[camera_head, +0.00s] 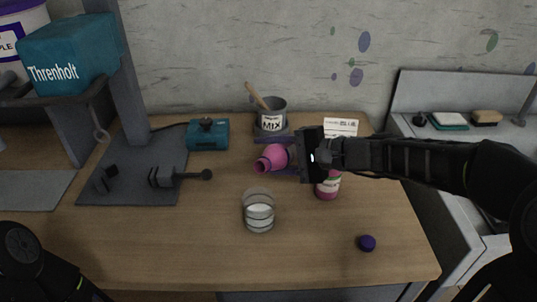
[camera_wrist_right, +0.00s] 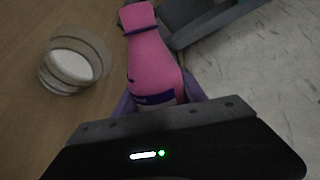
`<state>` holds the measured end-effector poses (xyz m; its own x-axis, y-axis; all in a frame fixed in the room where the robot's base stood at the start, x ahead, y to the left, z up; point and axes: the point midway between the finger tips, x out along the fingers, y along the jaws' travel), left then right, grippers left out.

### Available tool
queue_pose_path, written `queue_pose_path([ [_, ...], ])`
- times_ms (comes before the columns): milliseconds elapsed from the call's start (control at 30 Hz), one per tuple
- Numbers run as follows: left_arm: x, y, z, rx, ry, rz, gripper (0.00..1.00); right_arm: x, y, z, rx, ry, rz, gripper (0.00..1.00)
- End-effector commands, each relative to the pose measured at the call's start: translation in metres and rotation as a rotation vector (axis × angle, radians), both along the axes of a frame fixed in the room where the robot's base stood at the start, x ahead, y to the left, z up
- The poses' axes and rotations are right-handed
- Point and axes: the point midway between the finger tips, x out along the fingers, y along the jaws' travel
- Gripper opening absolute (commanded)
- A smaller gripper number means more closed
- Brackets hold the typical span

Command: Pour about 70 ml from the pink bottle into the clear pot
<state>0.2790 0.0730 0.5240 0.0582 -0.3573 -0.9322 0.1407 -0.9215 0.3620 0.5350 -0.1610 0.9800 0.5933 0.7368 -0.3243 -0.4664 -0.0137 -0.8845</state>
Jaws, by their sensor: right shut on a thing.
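A pink bottle (camera_head: 273,158) is tipped over on its side in my right gripper (camera_head: 287,157), its neck pointing left in the head view. The right wrist view shows the bottle (camera_wrist_right: 150,58) between the purple fingers of the gripper (camera_wrist_right: 160,98), which is shut on its body. No stream is visible. My left gripper is out of view.
A dark blue cap (camera_head: 367,243) lies front right on the table (camera_head: 200,245). The MIX can (camera_head: 271,119) with a stick stands behind; a teal box (camera_head: 208,135) and dark clamp are left.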

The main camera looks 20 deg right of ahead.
Motion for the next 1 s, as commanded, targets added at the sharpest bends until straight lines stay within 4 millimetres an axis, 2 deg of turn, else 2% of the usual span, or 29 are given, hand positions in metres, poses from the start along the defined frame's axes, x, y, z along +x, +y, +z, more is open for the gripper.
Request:
queue_pose_path([
  [500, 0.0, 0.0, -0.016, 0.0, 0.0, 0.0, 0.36, 0.001, 0.0, -0.004, -0.043, -0.042, 0.001, 0.0],
  [1000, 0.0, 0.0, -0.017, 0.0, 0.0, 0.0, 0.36, 0.001, -0.001, -0.003, -0.049, -0.049, 0.0, 0.0],
])
